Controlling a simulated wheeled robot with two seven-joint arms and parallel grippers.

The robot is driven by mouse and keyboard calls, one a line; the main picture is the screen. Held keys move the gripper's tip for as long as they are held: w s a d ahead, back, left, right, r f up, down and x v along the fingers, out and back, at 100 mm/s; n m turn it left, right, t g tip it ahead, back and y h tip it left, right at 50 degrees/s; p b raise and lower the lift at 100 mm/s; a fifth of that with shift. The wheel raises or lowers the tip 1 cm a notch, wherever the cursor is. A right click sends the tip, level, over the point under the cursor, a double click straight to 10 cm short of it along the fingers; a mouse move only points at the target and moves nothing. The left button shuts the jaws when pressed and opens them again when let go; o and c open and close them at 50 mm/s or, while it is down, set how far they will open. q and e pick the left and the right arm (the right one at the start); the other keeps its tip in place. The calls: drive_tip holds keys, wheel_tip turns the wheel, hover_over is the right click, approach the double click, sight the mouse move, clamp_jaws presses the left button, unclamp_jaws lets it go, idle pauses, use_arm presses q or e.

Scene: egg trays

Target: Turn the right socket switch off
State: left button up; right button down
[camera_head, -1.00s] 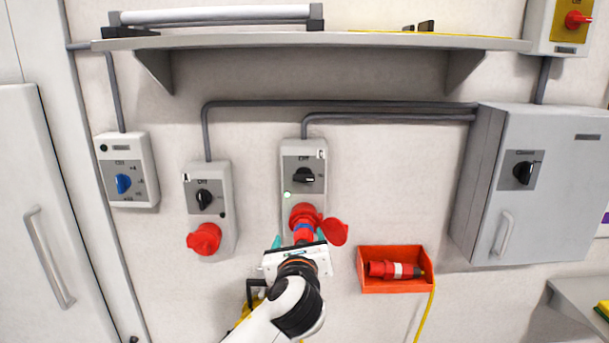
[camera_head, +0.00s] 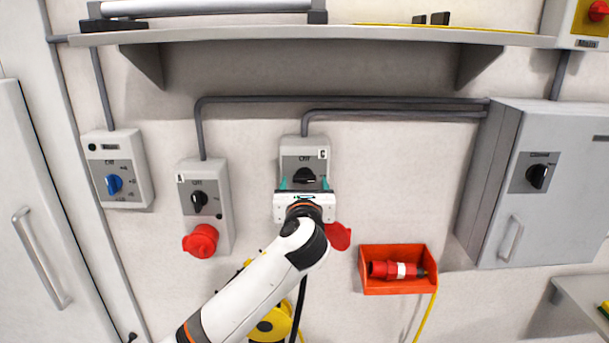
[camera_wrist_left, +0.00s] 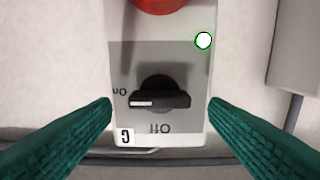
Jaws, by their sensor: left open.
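The right socket box (camera_head: 291,149), marked C, has a black rotary switch (camera_head: 304,176) on its grey panel. In the left wrist view the switch (camera_wrist_left: 160,100) appears upside down. Its bar is level, with the white mark towards the "On" label. A green light (camera_wrist_left: 203,40) is lit. My left gripper (camera_head: 304,185) is in front of the box. Its teal fingers are open, one on each side of the switch, with gaps showing. Part of the red socket (camera_wrist_left: 158,4) shows in the wrist view; my arm hides it in the head view. My right gripper is not in view.
The left socket box (camera_head: 188,170), marked A, is beside it. A red lid (camera_head: 338,236) sticks out at the lower right. A red bin (camera_head: 395,288) holds a red plug (camera_head: 397,270). A shelf (camera_head: 310,38) is above. A yellow cable reel (camera_head: 268,326) and black cable are below.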

sight(304, 178)
use_arm(q)
drive_tip(key=shift+w+r, duration=0.15)
drive_tip(key=shift+w, duration=1.05)
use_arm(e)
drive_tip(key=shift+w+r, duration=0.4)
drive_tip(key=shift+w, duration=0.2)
use_arm(q)
drive_tip(key=shift+w, duration=0.1)
drive_tip(key=c, duration=1)
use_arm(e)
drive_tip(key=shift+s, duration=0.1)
